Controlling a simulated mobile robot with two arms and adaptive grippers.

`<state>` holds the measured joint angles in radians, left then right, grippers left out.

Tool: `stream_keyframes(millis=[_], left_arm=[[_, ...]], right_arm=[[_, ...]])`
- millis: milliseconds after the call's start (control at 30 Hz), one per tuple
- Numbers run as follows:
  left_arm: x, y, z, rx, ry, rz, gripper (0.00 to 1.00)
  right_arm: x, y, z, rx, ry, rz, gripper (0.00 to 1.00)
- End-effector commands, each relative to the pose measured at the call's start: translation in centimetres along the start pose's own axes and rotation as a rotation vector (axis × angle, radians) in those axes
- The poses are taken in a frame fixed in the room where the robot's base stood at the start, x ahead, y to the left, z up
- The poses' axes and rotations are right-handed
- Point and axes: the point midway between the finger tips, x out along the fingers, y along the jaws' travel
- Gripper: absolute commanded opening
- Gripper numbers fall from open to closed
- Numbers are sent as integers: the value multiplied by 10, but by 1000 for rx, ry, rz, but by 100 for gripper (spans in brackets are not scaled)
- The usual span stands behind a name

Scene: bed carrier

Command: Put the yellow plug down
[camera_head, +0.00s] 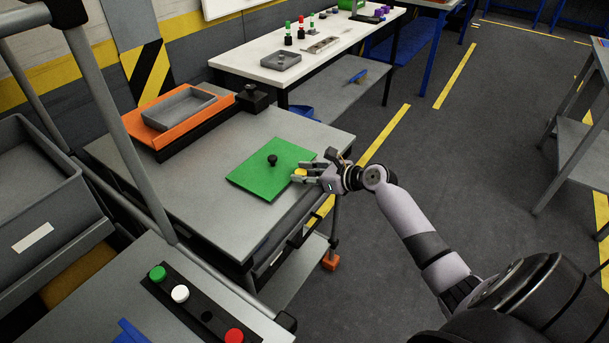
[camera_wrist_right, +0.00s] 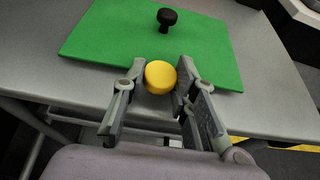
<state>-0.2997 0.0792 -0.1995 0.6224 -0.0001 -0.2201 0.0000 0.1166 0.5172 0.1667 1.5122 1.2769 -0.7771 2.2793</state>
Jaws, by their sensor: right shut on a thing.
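The yellow plug (camera_head: 299,173) is a small round piece held between the fingers of my right gripper (camera_head: 312,173). In the right wrist view the yellow plug (camera_wrist_right: 160,76) sits between the two fingertips of my right gripper (camera_wrist_right: 160,85), at the near edge of the green board (camera_wrist_right: 100,40). In the head view the green board (camera_head: 250,178) lies flat on a grey table and has a black knob (camera_head: 272,160) standing on it. I cannot tell whether the plug touches the board. My left gripper is not in view.
An orange board with a grey tray (camera_head: 180,108) lies at the back left of the grey table (camera_head: 205,200). A nearer panel (camera_head: 195,310) holds green, white and red plugs, with an empty-looking dark spot. A white table (camera_head: 320,58) with small parts stands behind.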

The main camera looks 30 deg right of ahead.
Motion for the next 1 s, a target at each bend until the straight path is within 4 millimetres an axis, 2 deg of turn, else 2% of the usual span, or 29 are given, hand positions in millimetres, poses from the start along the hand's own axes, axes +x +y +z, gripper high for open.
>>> stream_keyframes(millis=[267,733,767,1000], left_arm=[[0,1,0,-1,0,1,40],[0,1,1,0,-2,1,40],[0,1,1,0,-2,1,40],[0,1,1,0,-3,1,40]], right_arm=[[0,0,0,0,-1,0,14],[5,0,-13,1,4,1,14],[5,0,-14,1,5,1,27],[5,1,-17,3,11,2,43]])
